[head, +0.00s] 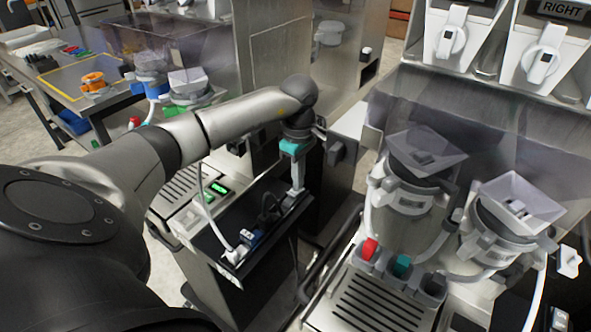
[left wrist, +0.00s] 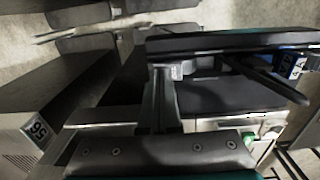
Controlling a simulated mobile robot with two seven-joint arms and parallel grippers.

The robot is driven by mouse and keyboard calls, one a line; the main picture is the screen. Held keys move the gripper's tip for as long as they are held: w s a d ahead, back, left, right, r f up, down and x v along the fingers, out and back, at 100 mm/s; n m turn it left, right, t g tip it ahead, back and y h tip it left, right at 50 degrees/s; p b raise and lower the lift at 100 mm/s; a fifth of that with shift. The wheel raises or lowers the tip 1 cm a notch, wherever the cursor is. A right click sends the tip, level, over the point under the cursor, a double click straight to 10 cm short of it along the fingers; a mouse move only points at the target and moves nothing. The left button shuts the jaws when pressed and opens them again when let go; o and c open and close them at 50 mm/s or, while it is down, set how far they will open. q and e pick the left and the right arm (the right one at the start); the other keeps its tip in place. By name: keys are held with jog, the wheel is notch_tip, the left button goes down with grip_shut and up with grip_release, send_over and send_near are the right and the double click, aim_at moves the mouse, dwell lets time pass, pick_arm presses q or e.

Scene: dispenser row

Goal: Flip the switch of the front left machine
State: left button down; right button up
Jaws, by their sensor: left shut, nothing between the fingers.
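My left arm reaches across the head view. Its gripper (head: 292,198) points down, shut and empty, at the far right end of a machine's black top panel (head: 232,232). Whether the fingertips touch the panel I cannot tell. This low machine has a green-lit display (head: 219,188) and, near its front edge, a white plug-like part (head: 238,254) beside a small blue part (head: 252,238). I cannot make out for certain which part is the switch. In the left wrist view the shut fingers (left wrist: 162,98) stand in front of dark panels. My right gripper is not in view.
At right stands a dispenser with two grey hoppers (head: 517,205), red (head: 369,248) and teal (head: 402,265) parts, and a slotted tray (head: 365,305). Dispensers with white knobs (head: 452,42) are behind it. A work table (head: 42,62) stands at far left.

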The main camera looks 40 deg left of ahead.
pick_arm(q)
notch_tip(320, 180, up, 7)
jog(key=p, duration=0.5)
dwell(0.3)
dwell(0.5)
